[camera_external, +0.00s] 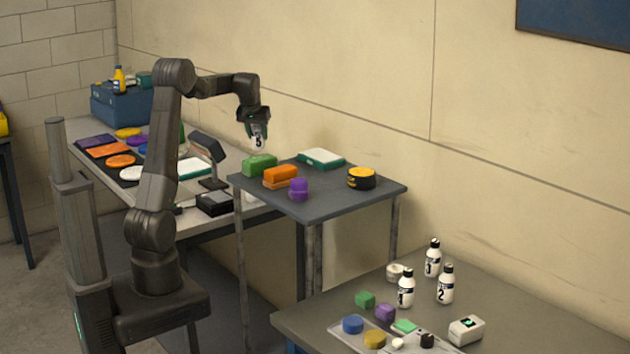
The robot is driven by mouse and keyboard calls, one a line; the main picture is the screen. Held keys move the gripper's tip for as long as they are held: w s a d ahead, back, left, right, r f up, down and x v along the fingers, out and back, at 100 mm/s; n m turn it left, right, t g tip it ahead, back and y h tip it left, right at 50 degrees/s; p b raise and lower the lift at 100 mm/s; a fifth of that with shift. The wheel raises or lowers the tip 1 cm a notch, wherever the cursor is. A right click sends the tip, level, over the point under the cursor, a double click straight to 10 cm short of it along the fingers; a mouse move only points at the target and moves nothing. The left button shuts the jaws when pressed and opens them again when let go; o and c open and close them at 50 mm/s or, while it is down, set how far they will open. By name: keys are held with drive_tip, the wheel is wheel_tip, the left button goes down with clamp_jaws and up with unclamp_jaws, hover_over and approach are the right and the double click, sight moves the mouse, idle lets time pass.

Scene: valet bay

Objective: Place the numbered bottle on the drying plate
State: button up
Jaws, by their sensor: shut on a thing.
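My gripper (254,120) is shut on a white numbered bottle (259,139) whose label seems to read 5. The bottle hangs roughly upright in the air, in the picture just above the green block at the left end of the raised grey table (345,199). Its top is hidden by the jaws. I cannot tell for sure which thing is the drying plate. A flat white pad with a green edge (321,158) lies at the back of the raised table. A similar white and green slab (195,168) lies on the long table to the left.
A green block (260,164), an orange block (281,176), a purple piece (299,189) and a yellow-black round piece (361,178) stand on the raised table. A dark stand (208,147) rises beside it. Three numbered bottles (445,285) stand on the front right table.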

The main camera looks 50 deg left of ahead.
drive_tip(key=s+a+f+n+g+y+b, duration=0.1)
drive_tip(key=s+a+f+n+g+b, duration=0.1)
drive_tip(key=s+a+f+n, duration=0.7)
drive_tip(key=s+a+f+m+b, duration=0.2)
drive_tip(key=s+a+m+b, duration=0.2)
drive_tip(key=s+a, duration=1.3)
drive_tip(key=f, duration=0.9)
drive_tip(key=shift+w+a+f+p, duration=0.15)
drive_tip(key=shift+a+p, duration=0.1)
drive_tip(key=shift+p, duration=0.15)
drive_tip(key=shift+f, duration=0.15)
drive_tip(key=o, duration=1.1)
drive_tip(key=shift+c, duration=0.2)
